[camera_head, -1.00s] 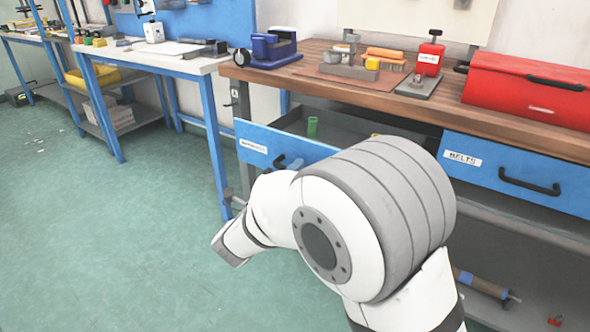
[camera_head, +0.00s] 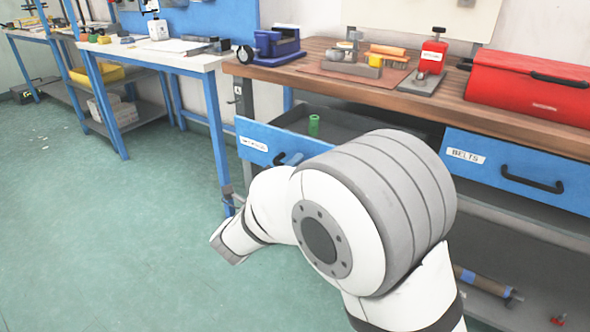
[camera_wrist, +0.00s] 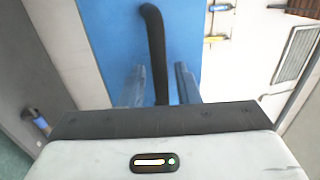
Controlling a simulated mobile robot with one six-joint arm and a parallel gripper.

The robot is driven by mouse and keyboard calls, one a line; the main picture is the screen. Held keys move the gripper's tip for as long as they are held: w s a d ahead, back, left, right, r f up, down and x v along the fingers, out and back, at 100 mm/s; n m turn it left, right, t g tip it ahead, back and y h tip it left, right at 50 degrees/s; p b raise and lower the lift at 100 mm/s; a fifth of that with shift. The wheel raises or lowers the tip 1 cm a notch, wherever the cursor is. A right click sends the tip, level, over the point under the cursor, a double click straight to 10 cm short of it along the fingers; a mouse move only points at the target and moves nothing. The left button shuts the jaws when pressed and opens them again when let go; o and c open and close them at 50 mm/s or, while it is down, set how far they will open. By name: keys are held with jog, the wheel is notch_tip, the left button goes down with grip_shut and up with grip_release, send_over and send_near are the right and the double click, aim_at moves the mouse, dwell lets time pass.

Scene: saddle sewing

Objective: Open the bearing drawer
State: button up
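The left blue drawer (camera_head: 256,138) under the wooden bench stands pulled out, with its tray interior showing. Its white label is too blurred to read. A green cylinder (camera_head: 314,126) stands inside. The drawer's black handle (camera_head: 279,159) is partly hidden by my arm. In the wrist view, the handle (camera_wrist: 155,45) runs upright against the blue front. My gripper (camera_wrist: 160,85) has its two fingers apart, one on each side of the handle, with narrow gaps seen beside it. In the head view, my arm hides the fingertips.
A closed blue drawer (camera_head: 520,174) labelled BELTS is at the right. A second table (camera_head: 205,62) is at the left. Green floor (camera_head: 120,235) is free at the left.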

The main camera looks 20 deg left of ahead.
jog(key=p+v, duration=0.1)
jog(key=v, duration=0.6)
jog(key=shift+s+f, duration=0.15)
jog(key=shift+s, duration=0.2)
jog(key=shift+a, duration=0.1)
